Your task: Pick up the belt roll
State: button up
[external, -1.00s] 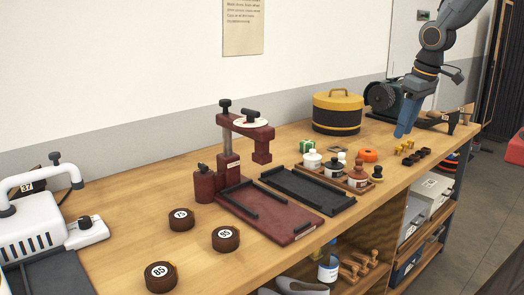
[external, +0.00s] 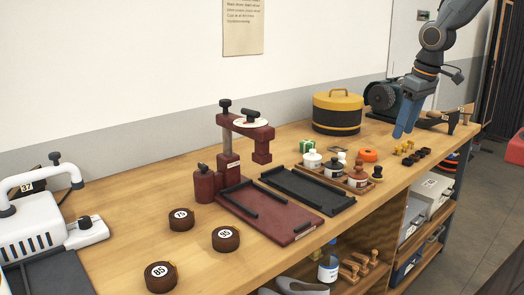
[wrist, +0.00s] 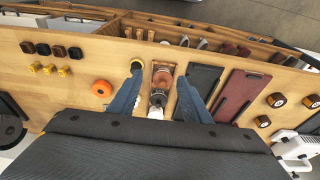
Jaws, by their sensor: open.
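Three dark brown belt rolls with white number labels lie on the wooden bench in the external view. One, seemingly marked 75, is at the back (external: 181,225), one marked 85 is to its right (external: 226,246), and another marked 85 is nearest the camera (external: 160,286). In the wrist view the rolls show at the far right (wrist: 276,100). My gripper (external: 402,133) is open and empty above the bench's far right part, well away from the rolls. In the wrist view its fingers (wrist: 160,75) straddle the view of a small bottle tray.
A maroon press (external: 230,165), a maroon tray (external: 300,228) and a black tray (external: 335,202) stand between my gripper and the rolls. A white machine (external: 35,225) is at the left. A yellow-black box (external: 337,112) stands at the back. The wood around the rolls is clear.

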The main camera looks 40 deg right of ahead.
jog(key=o, duration=0.6)
